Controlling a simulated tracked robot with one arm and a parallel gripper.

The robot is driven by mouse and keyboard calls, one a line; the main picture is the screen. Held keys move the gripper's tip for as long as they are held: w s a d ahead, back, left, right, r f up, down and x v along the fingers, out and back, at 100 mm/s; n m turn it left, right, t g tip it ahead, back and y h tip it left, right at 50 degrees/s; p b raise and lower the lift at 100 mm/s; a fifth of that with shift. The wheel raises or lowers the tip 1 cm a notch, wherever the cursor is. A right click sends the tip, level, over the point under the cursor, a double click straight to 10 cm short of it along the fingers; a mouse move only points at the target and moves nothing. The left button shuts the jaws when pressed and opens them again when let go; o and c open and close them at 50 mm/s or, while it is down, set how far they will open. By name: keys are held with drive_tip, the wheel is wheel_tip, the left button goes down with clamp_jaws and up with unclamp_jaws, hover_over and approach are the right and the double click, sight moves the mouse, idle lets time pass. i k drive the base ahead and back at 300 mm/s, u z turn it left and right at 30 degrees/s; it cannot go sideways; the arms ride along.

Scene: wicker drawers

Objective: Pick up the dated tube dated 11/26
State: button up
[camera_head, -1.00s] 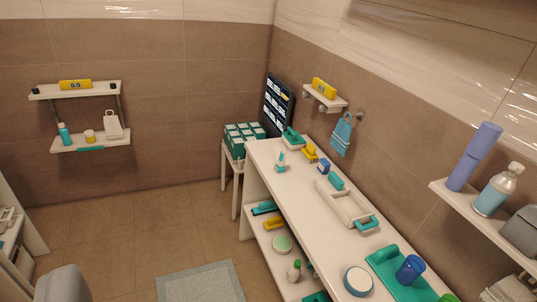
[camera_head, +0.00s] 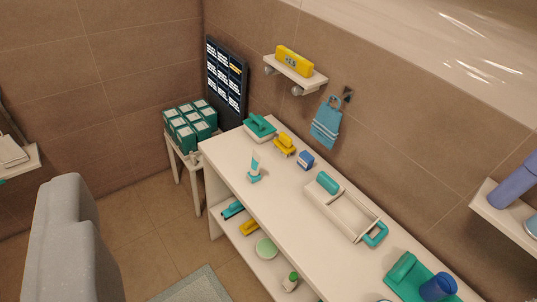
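A small white tube with a teal base (camera_head: 254,168) stands upright near the far left end of the white counter (camera_head: 255,205). Any date on it is too small to read. A rounded pale grey part (camera_head: 70,240) rises at the lower left of the view, apart from the tube; it may be part of my arm. No fingers of my gripper show.
Around the tube are a teal-handled brush (camera_head: 260,128), a yellow item (camera_head: 285,144) and a blue box (camera_head: 305,160). Nearer sits a white tray (camera_head: 330,212). Beyond the counter's end is a small table with teal boxes (camera_head: 190,125). Tiled floor lies left.

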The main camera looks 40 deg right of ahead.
sight(254, 176)
drive_tip(key=z, duration=0.2)
drive_tip(key=i, duration=1)
drive_tip(key=z, duration=0.25)
